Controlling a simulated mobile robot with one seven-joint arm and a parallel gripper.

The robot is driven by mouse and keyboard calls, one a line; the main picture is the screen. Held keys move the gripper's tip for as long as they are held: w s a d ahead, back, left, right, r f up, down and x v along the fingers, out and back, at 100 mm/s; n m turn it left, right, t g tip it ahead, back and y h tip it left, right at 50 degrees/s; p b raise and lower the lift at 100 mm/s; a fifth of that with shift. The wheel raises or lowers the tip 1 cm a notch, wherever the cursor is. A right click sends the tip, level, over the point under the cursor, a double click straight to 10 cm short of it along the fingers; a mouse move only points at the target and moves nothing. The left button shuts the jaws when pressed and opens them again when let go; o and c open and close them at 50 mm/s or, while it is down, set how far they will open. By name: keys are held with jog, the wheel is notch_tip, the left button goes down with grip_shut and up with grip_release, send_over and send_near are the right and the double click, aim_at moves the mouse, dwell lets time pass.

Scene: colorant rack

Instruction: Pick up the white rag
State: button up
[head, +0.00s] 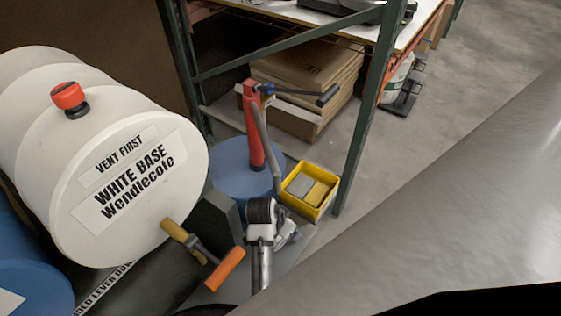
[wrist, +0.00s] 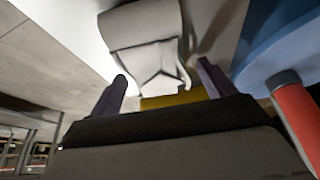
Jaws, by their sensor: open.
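The white rag (wrist: 145,38) shows in the wrist view as a draped, folded cloth ahead of my gripper. Its lower folded edge lies in line with the gap between my fingers. My gripper (wrist: 161,74) is open, with its two dark fingers apart and nothing held between them. I cannot tell from this view whether a finger touches the cloth. In the head view my arm's end is beside the yellow bin, and I cannot clearly tell the rag from the pale parts there.
A yellow bin (head: 307,191) holds grey and yellow items. A blue drum (head: 240,185) with a red pump (head: 252,130) stands beside it. A white drum (head: 130,190) with an orange-handled tap (head: 225,268) is at left.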

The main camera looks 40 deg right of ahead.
jog(key=c, duration=1.1)
jog(key=shift+o, duration=0.2)
jog(key=shift+r, duration=0.25)
